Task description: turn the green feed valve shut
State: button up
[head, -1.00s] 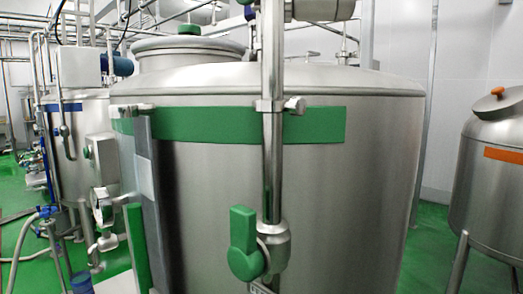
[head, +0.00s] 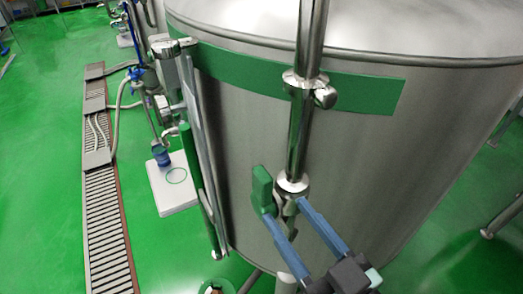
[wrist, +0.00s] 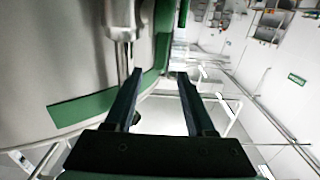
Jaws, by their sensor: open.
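The green feed valve has a green handle (head: 263,190) on a steel valve body at the lower end of a vertical pipe, in front of the large steel tank. The handle stands roughly upright, beside the pipe on its left. My gripper (head: 285,211) is open, its two blue fingers reaching up from the lower right to the valve, just below and right of the handle. Nothing is visibly held, and I cannot tell whether a finger touches the valve. In the wrist view my gripper (wrist: 159,74) has an empty gap, and I cannot make out the handle for sure.
The tank has a green band (head: 350,90) and fills the centre and right. The vertical pipe (head: 300,130) has a clamp above the valve. A white platform (head: 172,187) with a blue item (head: 161,155) and a floor drain (head: 100,210) lie to the left. Green floor is open there.

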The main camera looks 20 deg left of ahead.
aim_at(256, 170)
jog(key=p+x, duration=0.4)
jog(key=x, duration=0.7)
jog(key=shift+s+r+p, duration=0.1)
jog(key=shift+r+p, duration=0.05)
jog(key=shift+p, duration=0.25)
jog(key=shift+w+a, duration=0.35)
jog(key=shift+a, duration=0.05)
grip_shut()
dwell(0.4)
